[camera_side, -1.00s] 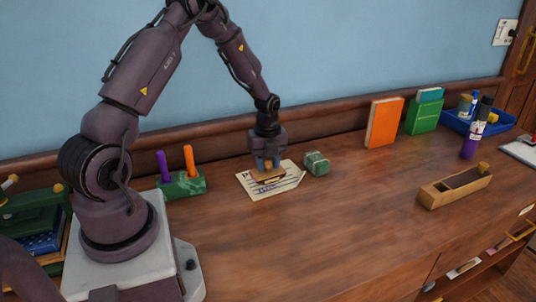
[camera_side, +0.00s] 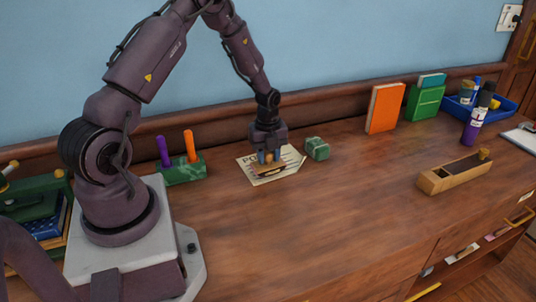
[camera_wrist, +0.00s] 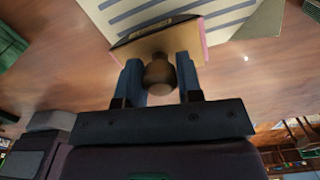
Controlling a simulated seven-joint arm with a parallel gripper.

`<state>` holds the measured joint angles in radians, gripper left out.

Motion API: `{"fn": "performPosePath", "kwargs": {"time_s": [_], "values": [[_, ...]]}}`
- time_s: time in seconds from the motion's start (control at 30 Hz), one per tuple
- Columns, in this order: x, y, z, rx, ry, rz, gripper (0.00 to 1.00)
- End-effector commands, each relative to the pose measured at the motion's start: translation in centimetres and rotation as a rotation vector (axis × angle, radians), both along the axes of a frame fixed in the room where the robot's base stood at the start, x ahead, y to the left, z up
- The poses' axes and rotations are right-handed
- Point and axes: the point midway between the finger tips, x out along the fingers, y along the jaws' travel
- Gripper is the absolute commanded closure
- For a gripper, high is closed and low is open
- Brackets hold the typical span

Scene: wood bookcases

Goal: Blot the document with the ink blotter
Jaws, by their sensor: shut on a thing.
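The ink blotter is a small wooden block with a round knob and a pinkish edge. It shows in the side view (camera_side: 267,171) and the wrist view (camera_wrist: 143,47). My gripper (camera_side: 269,158) is shut on its knob, with a blue finger on each side of the knob in the wrist view (camera_wrist: 160,76). The blotter is over the document (camera_side: 252,177), a cream sheet with dark lines lying on the desk. The document fills the top of the wrist view (camera_wrist: 180,12). The blotter looks tilted; I cannot tell whether it touches the paper. It hides the sheet's middle.
A green box (camera_side: 317,148) sits just right of the document. A green pen holder (camera_side: 182,170) stands left. An orange book (camera_side: 384,108), a wooden plane-like block (camera_side: 455,172) and a blue tray (camera_side: 500,110) are farther right. The front desk is clear.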

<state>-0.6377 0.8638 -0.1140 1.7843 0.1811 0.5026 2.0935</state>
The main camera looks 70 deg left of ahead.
Motion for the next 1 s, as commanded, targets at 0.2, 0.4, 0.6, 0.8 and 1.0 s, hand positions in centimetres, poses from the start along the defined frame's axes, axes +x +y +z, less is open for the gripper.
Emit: {"fn": "performPosePath", "kwargs": {"time_s": [0.2,0.4,0.6,0.8,1.0], "values": [[0.0,0.0,-0.1,0.0,0.0,0.0,0.95],[0.0,0.0,-0.3,0.0,0.0,0.0,0.95],[0.0,0.0,-0.6,0.0,0.0,0.0,0.95],[0.0,0.0,-0.8,0.0,0.0,0.0,0.95],[0.0,0.0,-1.0,0.001,0.0,0.0,0.95]]}}
